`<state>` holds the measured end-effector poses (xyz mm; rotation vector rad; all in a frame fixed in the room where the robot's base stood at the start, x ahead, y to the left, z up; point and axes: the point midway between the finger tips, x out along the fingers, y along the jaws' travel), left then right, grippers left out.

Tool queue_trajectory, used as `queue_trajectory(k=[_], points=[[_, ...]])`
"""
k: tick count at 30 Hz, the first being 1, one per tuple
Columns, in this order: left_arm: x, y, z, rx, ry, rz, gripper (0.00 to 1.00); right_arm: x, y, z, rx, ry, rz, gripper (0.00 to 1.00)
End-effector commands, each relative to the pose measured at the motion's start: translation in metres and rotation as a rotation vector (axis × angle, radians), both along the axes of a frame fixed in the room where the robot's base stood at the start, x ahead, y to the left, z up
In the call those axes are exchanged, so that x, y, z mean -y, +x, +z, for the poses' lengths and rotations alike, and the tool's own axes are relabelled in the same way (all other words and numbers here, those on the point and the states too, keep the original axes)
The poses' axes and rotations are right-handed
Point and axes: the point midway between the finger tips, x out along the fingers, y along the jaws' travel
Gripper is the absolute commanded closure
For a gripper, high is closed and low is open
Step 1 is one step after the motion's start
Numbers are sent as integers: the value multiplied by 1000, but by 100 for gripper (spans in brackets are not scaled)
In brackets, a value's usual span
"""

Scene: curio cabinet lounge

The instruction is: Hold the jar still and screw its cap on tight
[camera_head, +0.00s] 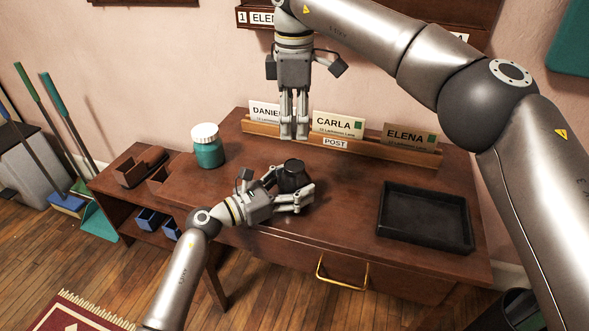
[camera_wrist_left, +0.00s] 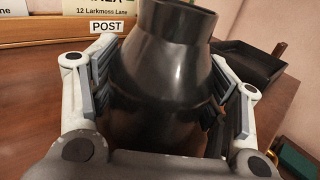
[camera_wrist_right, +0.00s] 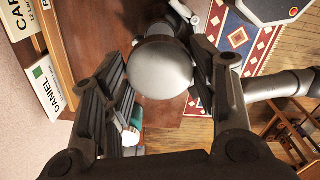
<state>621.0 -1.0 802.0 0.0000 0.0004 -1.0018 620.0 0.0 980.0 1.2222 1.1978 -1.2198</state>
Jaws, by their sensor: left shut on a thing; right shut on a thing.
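The dark, glossy jar (camera_head: 292,176) stands upright on the brown desk, its narrower neck pointing up. My left gripper (camera_head: 291,190) is shut around its body; in the left wrist view the jar (camera_wrist_left: 168,75) fills the space between the finger pads, its very top cut off by the frame. My right gripper (camera_head: 295,136) points down above the jar, its fingertips apart from the jar's top in the head view. In the right wrist view a round grey cap (camera_wrist_right: 162,68) sits between its fingers. The fingers hide the cap in the head view.
A teal jar with a white lid (camera_head: 207,147) stands at the desk's left. A wooden rack of name cards (camera_head: 335,143) runs along the back, close to my right gripper. An empty black tray (camera_head: 425,217) lies at the right. The desk front between is clear.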

Motion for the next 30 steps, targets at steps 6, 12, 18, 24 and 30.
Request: queue_trajectory(k=[6, 12, 18, 24, 30], points=[[0, 0, 0, -1, 1, 1, 73, 0, 0, -3, -2, 0, 15, 89], [0, 0, 0, -1, 1, 1, 73, 0, 0, -25, -3, 0, 174, 89], [0, 0, 0, -1, 1, 1, 73, 0, 0, -30, 0, 0, 229, 89], [0, 0, 0, -1, 1, 0, 73, 0, 0, -30, 0, -1, 227, 89], [0, 0, 0, -1, 1, 0, 73, 0, 0, -36, -1, -2, 227, 89]])
